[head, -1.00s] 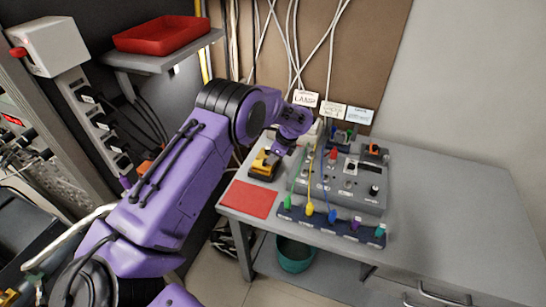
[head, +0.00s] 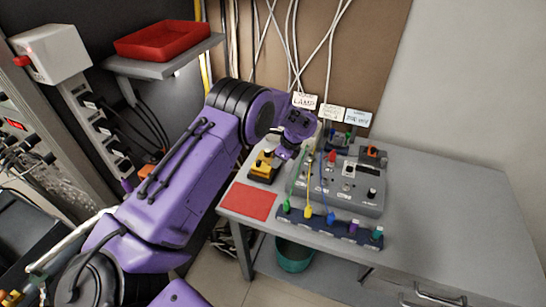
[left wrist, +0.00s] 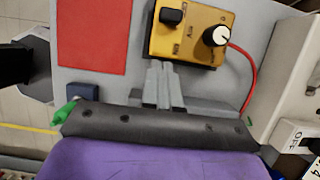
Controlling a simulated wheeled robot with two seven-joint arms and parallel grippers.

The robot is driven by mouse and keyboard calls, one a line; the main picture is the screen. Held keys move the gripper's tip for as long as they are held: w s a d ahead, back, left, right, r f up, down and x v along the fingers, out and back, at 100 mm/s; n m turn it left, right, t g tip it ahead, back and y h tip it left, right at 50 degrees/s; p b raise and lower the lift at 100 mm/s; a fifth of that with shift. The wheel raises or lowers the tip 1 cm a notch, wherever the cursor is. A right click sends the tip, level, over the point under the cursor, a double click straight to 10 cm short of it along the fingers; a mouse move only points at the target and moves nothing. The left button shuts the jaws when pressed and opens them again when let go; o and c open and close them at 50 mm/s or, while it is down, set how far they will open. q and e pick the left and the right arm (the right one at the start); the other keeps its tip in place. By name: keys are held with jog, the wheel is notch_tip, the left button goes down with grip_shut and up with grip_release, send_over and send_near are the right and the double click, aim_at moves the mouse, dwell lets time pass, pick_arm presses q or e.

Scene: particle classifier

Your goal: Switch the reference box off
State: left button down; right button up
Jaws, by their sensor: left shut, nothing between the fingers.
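A yellow box (head: 264,166), which I take to be the reference box, sits at the back left of the grey bench. In the left wrist view the yellow box (left wrist: 190,42) has a black rocker switch (left wrist: 172,16) and a black knob with a white cap (left wrist: 216,36). I cannot tell the rocker's position. My left gripper (left wrist: 162,70) is shut and empty, its tips at the box's near edge, between rocker and knob across the picture. Contact is unclear. In the head view the left gripper (head: 284,153) is beside the box. My right gripper is out of view.
A red mat (head: 249,200) lies in front of the box. A grey control panel (head: 343,188) with cables and a strip of coloured plugs (head: 330,222) stand to the right. A red cable (left wrist: 248,70) curves off the box. The bench's right side is clear.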

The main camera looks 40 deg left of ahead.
pick_arm(q)
jog(key=b+v, duration=0.2)
jog(key=v, duration=0.7)
jog(key=shift+r, duration=0.3)
jog(key=shift+a, duration=0.15)
